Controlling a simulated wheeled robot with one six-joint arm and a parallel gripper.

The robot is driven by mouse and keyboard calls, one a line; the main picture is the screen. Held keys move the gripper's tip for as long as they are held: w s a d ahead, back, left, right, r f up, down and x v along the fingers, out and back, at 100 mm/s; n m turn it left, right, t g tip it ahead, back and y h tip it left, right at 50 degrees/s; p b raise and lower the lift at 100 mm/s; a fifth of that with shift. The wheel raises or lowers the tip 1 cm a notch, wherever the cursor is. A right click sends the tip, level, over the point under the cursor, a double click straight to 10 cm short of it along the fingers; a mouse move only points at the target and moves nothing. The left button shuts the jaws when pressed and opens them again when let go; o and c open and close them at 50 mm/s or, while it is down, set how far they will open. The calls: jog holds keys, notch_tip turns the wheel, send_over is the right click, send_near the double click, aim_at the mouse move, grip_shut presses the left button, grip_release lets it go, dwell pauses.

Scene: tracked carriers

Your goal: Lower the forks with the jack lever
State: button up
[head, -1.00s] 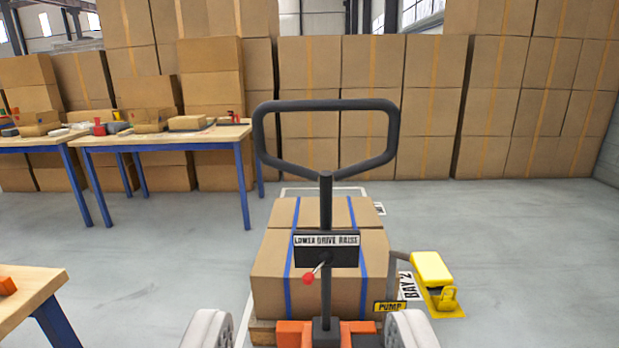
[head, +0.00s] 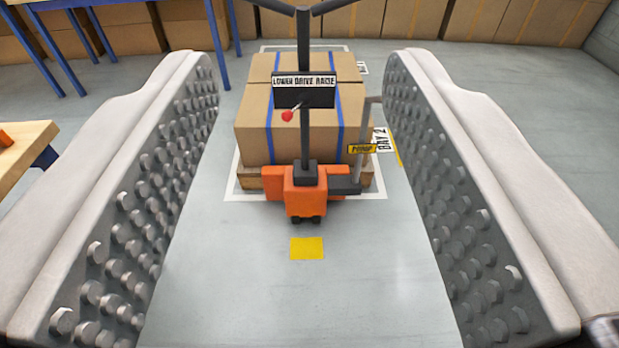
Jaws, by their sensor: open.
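The orange pallet jack (head: 305,190) stands ahead of me with a dark upright handle post. Its jack lever, a short stick with a red knob (head: 287,116), sits at the left part of the black plate (head: 304,97) marked LOWER DRIVE RAISE. Strapped cardboard boxes (head: 255,135) rest on a wooden pallet (head: 250,179) behind the jack. The forks are hidden under the load. My gripper (head: 308,75) is open and empty, its two studded fingers wide apart to the left and right of the jack in the picture. Neither finger touches the lever.
A pump pedal arm with a yellow PUMP label (head: 362,148) is right of the jack. A white-outlined bay with a BAY 2 sign (head: 382,140) surrounds the pallet. A yellow floor patch (head: 307,248) lies before the jack. A wooden table (head: 22,150) stands left.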

dwell(0.4)
jog(key=w+a+f+m, duration=0.2)
jog(key=w+f, duration=0.2)
jog(key=w, duration=0.5)
jog(key=w+a+f+m+h, duration=0.1)
jog(key=w+a+f, duration=0.2)
jog(key=w, duration=0.7)
jog(key=w+a+f+m, duration=0.2)
jog(key=w+f, duration=0.2)
jog(key=w, duration=0.5)
jog(key=m+g+h, duration=0.2)
jog(key=m+h, duration=0.2)
jog(key=h, duration=0.4)
send_near(291, 111)
jog(key=x, duration=0.3)
jog(key=f+x, duration=0.1)
jog(key=x, duration=0.6)
jog(key=shift+w+f, duration=0.15)
jog(key=shift+w, duration=0.35)
grip_shut()
